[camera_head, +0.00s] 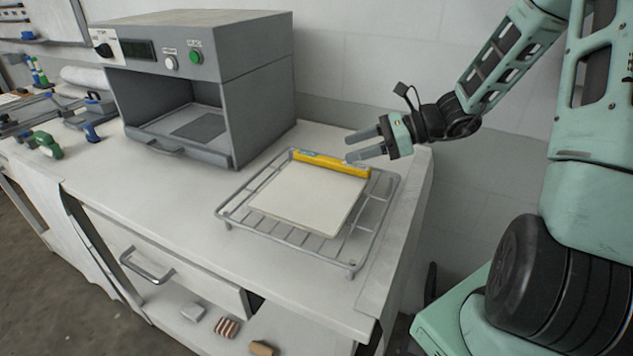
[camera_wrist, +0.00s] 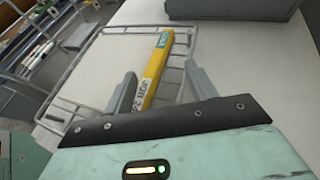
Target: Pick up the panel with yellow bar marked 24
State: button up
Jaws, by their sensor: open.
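A pale flat panel (camera_head: 309,202) with a yellow bar (camera_head: 331,163) along its far edge lies on a wire rack on the bench. The wrist view shows the yellow bar (camera_wrist: 153,70) running between my fingers, with small print partly legible; I cannot read a clear 24. My gripper (camera_head: 362,145) is open and empty, above and beside the right end of the bar in the head view. In the wrist view my gripper (camera_wrist: 157,92) has one finger on each side of the bar, with no visible contact.
The wire rack (camera_head: 226,213) stands near the bench's right end. A grey press (camera_head: 262,100) with an open chamber and a green button stands behind it to the left. Clamps and tools, including a green one (camera_head: 45,144), lie at far left. Bare bench (camera_head: 170,215) lies left of the rack.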

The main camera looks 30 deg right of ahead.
aim_at(320, 157)
jog(key=shift+p+x, duration=0.35)
jog(key=shift+x, duration=3.25)
jog(key=shift+a+r, duration=0.1)
jog(key=shift+r, duration=0.05)
jog(key=shift+c, duration=0.4)
jog(key=c, duration=1.1)
